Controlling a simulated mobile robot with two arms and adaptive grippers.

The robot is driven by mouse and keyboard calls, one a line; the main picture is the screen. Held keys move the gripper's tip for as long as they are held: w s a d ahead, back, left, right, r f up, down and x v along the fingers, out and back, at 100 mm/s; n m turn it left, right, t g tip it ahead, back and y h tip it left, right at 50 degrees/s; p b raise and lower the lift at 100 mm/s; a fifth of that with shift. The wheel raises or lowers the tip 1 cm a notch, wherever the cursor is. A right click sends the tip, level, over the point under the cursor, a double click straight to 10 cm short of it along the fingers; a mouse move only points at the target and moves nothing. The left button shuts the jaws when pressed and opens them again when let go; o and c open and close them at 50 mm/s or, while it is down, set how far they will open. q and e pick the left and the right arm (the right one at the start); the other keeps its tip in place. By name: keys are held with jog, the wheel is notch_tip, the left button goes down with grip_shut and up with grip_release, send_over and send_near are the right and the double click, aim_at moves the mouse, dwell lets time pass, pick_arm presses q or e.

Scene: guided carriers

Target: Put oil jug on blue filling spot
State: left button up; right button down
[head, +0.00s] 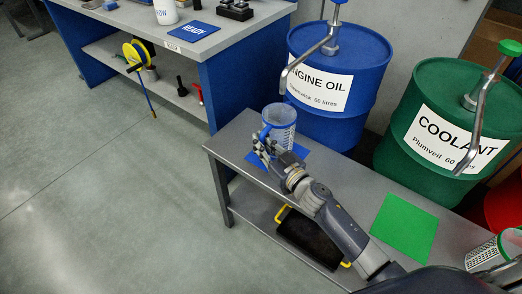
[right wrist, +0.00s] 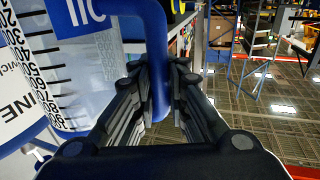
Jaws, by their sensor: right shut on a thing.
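The oil jug (head: 281,117) is clear with a blue rim and markings, and it looks upright below the engine oil drum's spout. Its blue handle (right wrist: 156,50) runs down between the fingers of my right gripper (right wrist: 160,98) in the right wrist view. My right gripper (head: 264,145) is shut on the handle, in front of the jug. The blue filling spot (head: 298,153) lies on the grey bench, partly hidden by the jug and my arm. The jug is over the spot; I cannot tell whether its base touches it. My left gripper is not in view.
The blue engine oil drum (head: 343,115) and green coolant drum (head: 416,167) stand behind the grey bench (head: 356,202). A green spot (head: 404,228) and another jug (head: 484,255) are to the right. A workbench with a blue READY mat (head: 194,31) stands back left.

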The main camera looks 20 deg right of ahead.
jog(key=shift+f+b, duration=0.6)
jog(key=shift+f, duration=1.05)
jog(key=shift+f, duration=0.15)
jog(key=c, duration=1.6)
grip_release()
jog(key=shift+r, duration=0.2)
jog(key=v, duration=1.2)
jog(key=shift+s, duration=0.1)
